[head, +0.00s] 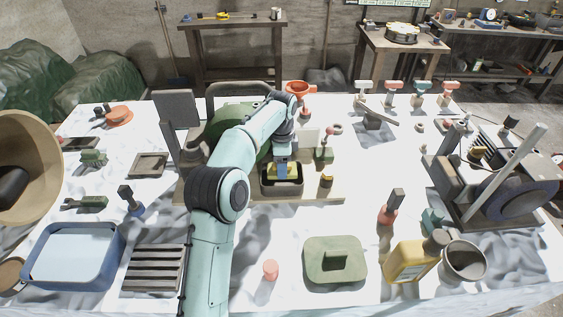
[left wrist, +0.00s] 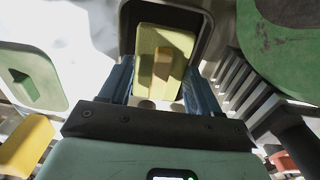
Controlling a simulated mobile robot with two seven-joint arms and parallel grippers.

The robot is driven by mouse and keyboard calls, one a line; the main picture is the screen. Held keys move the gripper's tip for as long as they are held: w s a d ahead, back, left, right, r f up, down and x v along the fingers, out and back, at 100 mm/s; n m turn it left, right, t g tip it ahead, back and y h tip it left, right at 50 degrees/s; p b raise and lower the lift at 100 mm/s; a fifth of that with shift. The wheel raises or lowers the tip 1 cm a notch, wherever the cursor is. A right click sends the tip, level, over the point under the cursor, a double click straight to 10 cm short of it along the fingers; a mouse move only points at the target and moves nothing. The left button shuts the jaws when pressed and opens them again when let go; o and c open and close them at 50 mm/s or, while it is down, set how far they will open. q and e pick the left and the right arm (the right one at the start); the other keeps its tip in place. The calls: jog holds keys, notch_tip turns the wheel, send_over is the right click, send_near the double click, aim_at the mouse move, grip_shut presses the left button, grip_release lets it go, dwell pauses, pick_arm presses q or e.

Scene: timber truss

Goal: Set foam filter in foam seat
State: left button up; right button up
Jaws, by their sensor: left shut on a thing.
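The yellow foam filter (head: 279,172) is in my left gripper (head: 283,163), whose jaws are shut on it. The foam seat (head: 282,189) is a dark open box on the wooden base, and the filter is over or inside its opening. In the left wrist view, the filter (left wrist: 165,60) with its raised tan grip lies between the blue fingers of the left gripper (left wrist: 158,85), inside the outline of the seat's pale wall (left wrist: 205,45). I cannot tell whether the filter touches the floor of the seat. My right gripper is out of view.
A green lid (head: 335,262) lies at the front. A blue tray (head: 75,256) and a slatted rack (head: 154,268) are at the front left. A yellow bottle (head: 408,262) and a metal cup (head: 464,261) stand at the front right. An engine assembly (head: 495,180) fills the right.

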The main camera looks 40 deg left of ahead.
pick_arm(q)
jog(key=shift+f+b, duration=0.65)
jog(key=shift+f, duration=1.95)
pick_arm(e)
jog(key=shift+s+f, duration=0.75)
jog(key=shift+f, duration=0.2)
pick_arm(q)
jog(key=o, duration=1.7)
notch_tip(320, 180, up, 13)
jog(key=p, duration=0.3)
jog(key=shift+w+f, duration=0.1)
jog(key=shift+f, duration=0.05)
jog(key=shift+r, duration=0.35)
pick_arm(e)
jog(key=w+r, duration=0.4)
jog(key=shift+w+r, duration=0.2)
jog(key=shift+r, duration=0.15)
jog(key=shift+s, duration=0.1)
